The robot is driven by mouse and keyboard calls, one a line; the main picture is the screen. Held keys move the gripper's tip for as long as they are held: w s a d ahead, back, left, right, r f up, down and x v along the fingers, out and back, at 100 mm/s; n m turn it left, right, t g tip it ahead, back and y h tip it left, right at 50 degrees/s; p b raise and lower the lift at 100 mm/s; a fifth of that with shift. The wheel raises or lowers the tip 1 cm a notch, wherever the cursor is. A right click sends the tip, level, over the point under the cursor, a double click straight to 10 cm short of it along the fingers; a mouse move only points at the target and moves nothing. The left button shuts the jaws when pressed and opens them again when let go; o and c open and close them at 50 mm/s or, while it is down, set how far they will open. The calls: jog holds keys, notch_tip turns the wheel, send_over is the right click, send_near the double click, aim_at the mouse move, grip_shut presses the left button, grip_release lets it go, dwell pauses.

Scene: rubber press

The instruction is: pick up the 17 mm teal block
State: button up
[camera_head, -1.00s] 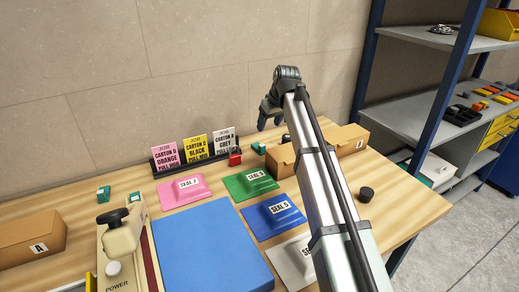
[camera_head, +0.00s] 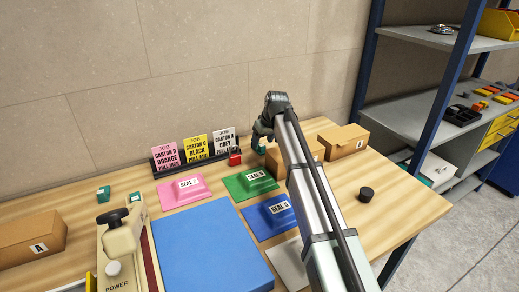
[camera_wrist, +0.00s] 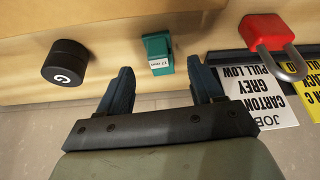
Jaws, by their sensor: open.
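A teal block (camera_wrist: 157,52) with a small white label stands on the bench in the wrist view; the label is too small to read with certainty. It lies beyond and roughly between the fingertips of my gripper (camera_wrist: 162,75), which is open and empty. In the head view this block (camera_head: 262,149) shows as a small teal patch just below my gripper (camera_head: 260,135), mostly hidden by the gripper.
A red padlock (camera_wrist: 270,32) and the grey job card (camera_wrist: 250,98) are right of the block in the wrist view; a black cylinder marked G (camera_wrist: 65,61) is left. Cardboard cartons (camera_head: 343,137) stand right of my gripper. The back wall (camera_head: 200,60) is close behind.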

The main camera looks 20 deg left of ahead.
aim_at(261, 145)
jog(key=x, duration=0.3)
jog(key=shift+w+a+f, duration=0.1)
jog(key=shift+f, duration=0.25)
grip_shut()
jog(key=shift+r, duration=0.1)
